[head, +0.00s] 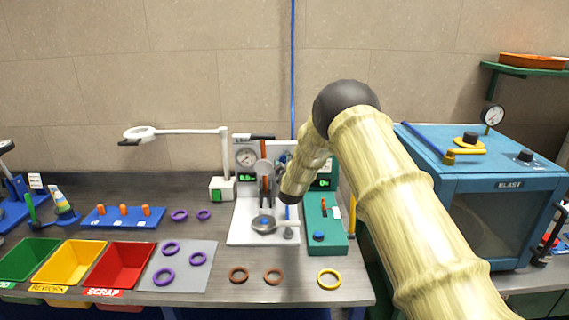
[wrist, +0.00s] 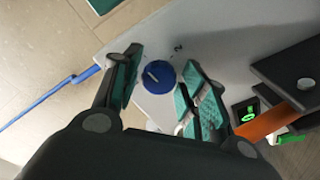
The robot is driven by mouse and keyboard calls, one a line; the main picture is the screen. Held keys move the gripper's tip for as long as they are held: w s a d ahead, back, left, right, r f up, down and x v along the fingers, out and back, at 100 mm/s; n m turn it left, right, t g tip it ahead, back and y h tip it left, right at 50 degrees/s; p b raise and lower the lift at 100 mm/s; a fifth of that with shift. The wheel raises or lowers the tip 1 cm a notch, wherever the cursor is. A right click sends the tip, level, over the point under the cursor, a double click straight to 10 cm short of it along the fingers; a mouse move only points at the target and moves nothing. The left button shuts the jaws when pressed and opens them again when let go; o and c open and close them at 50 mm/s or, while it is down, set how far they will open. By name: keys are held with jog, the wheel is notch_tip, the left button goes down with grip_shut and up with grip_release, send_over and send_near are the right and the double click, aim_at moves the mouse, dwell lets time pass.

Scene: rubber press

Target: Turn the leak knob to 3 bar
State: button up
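A round blue knob (wrist: 158,77) with a white mark shows on a pale grey panel in the wrist view. I take it for the leak knob. My gripper (wrist: 165,60) is open, with its teal finger pads on either side of the knob. A gap shows at the left pad. The right pad is very close to the knob, and I cannot tell whether it touches. In the head view my arm covers part of the grey press panel. A round gauge (head: 246,157) is on that panel, its reading too small to make out.
In the wrist view, a dark block (wrist: 290,75) and an orange bar (wrist: 268,121) lie right of my fingers. In the head view, a green control box (head: 340,243) stands beside the press base (head: 241,232). A blue blast cabinet (head: 510,222) stands right of my arm.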

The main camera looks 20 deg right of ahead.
jog(key=c, duration=0.5)
jog(key=shift+f+m+b, duration=0.2)
jog(key=shift+m+b, duration=0.1)
jog(key=shift+b, duration=0.3)
jog(key=shift+c, duration=0.2)
jog(key=shift+m+b, duration=0.5)
jog(key=shift+b, duration=0.4)
jog(key=shift+r+m+b, duration=0.15)
jog(key=shift+m+b, duration=0.55)
jog(key=shift+b, duration=0.15)
jog(key=o, duration=1)
jog(key=shift+o, duration=0.2)
jog(key=shift+s, duration=0.1)
